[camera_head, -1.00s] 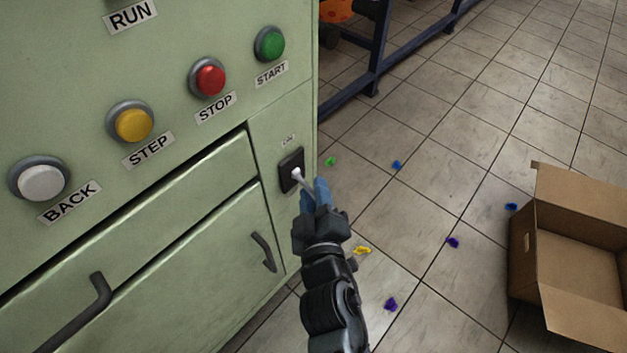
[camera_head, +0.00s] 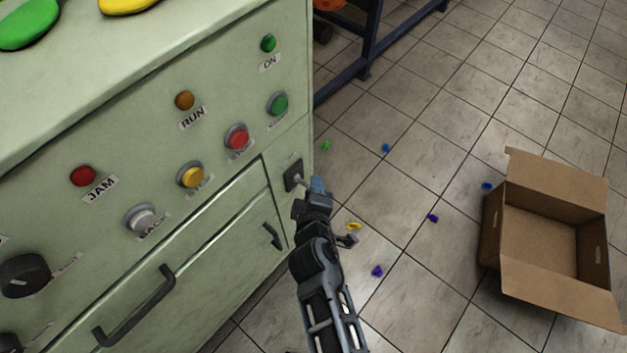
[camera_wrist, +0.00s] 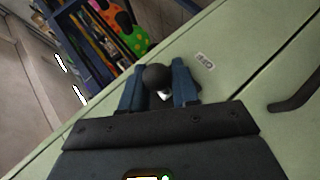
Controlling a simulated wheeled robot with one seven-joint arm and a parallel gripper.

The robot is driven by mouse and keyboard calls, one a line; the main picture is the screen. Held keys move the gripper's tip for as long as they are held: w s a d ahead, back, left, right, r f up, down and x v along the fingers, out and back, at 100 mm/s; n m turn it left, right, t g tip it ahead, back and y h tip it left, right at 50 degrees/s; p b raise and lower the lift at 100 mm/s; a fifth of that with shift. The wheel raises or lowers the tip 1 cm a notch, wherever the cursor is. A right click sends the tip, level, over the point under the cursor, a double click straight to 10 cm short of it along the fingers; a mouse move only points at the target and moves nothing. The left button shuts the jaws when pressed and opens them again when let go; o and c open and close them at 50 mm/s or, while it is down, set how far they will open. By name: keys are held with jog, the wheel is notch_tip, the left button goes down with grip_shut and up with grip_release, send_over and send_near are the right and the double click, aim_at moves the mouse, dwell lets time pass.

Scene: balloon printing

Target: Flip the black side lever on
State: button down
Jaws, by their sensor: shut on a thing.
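The side lever sits on a black plate (camera_head: 293,175) at the right end of the green machine's front, with a pale stalk standing out from it. My gripper (camera_head: 316,186) is at the plate, its blue fingers around the lever's outer end. In the wrist view, the lever's round black knob (camera_wrist: 157,77) lies between the two blue fingers of my gripper (camera_wrist: 158,90), which is shut on it. The fingers hide much of the stalk in the head view, so I cannot tell if the lever is up or down.
The green machine (camera_head: 95,135) carries lamps, push buttons, knobs and a drawer handle (camera_head: 135,305) left of the lever. An open cardboard box (camera_head: 540,240) stands on the tiled floor at right. Several small coloured bits lie on the floor. A blue metal frame (camera_head: 368,45) stands behind.

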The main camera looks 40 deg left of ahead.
notch_tip(320, 180, up, 2)
jog(key=n+g+h+p, duration=0.1)
jog(key=h+p, duration=0.1)
jog(key=p, duration=0.2)
jog(key=shift+a+r, duration=0.1)
jog(key=shift+a, duration=0.05)
jog(key=shift+w+a+r+n+h+p, duration=0.15)
jog(key=shift+n+h+p, duration=0.1)
jog(key=shift+h+p, duration=0.2)
jog(key=shift+s+a+r+n+h+p, duration=0.1)
jog(key=shift+n+h+p, duration=0.1)
jog(key=shift+h+p, duration=0.3)
jog(key=shift+w+a+r+n+h+p, duration=0.15)
jog(key=shift+n+h+p, duration=0.1)
jog(key=shift+h+p, duration=0.2)
jog(key=shift+s+d, duration=0.1)
jog(key=shift+s, duration=0.05)
jog(key=c, duration=1)
grip_release()
jog(key=shift+o, duration=0.2)
jog(key=shift+s, duration=0.1)
jog(key=p+v, duration=0.1)
jog(key=v, duration=0.6)
jog(key=shift+r, duration=0.35)
